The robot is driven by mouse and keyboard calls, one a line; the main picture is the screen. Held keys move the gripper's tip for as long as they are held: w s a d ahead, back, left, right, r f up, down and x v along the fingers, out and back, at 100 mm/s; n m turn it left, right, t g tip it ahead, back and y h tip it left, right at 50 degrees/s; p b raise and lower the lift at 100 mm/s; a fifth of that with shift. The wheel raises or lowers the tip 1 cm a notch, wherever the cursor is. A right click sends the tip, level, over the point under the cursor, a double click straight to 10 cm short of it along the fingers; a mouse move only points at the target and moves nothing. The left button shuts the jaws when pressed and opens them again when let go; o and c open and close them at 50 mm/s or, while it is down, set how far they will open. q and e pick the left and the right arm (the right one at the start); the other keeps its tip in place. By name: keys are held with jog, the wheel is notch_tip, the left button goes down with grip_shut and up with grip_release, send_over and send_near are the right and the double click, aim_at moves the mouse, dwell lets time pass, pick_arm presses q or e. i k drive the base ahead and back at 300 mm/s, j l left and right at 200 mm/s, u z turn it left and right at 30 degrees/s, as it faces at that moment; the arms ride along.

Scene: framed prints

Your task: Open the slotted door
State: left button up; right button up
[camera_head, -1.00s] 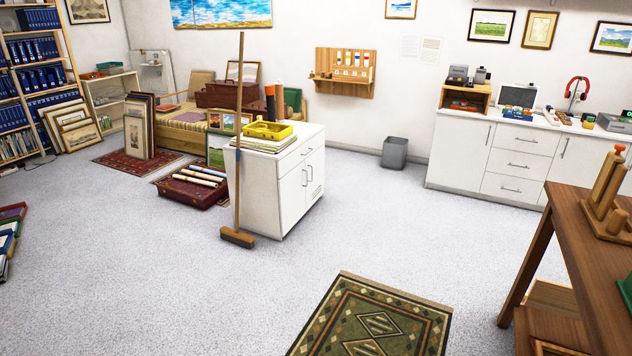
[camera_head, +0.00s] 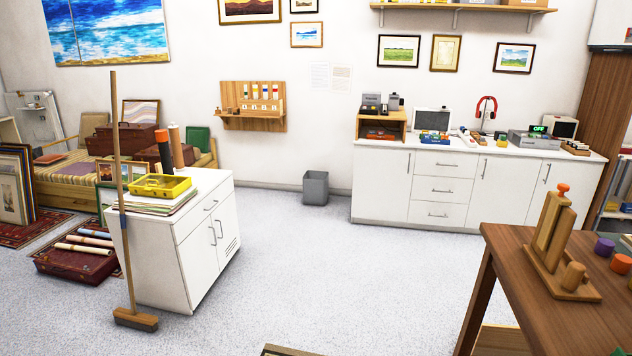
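The slotted door (camera_head: 229,221) is the right-hand door of the low white cabinet (camera_head: 162,244) at left centre. A few dark slots show low on it. It is closed, and its upright bar handle (camera_head: 220,228) is near its left edge. A plain door (camera_head: 198,264) with its own handle (camera_head: 212,236) is beside it on the left, also closed. A drawer (camera_head: 204,211) is above both doors. I see the door front at a steep angle. Neither of my grippers is in view.
A broom (camera_head: 121,200) stands upright at the cabinet's left. A wooden table (camera_head: 550,290) fills the lower right. A grey bin (camera_head: 316,187) stands by the back wall. The floor (camera_head: 340,270) right of the cabinet is clear.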

aim_at(224, 219)
jog(key=i, duration=2)
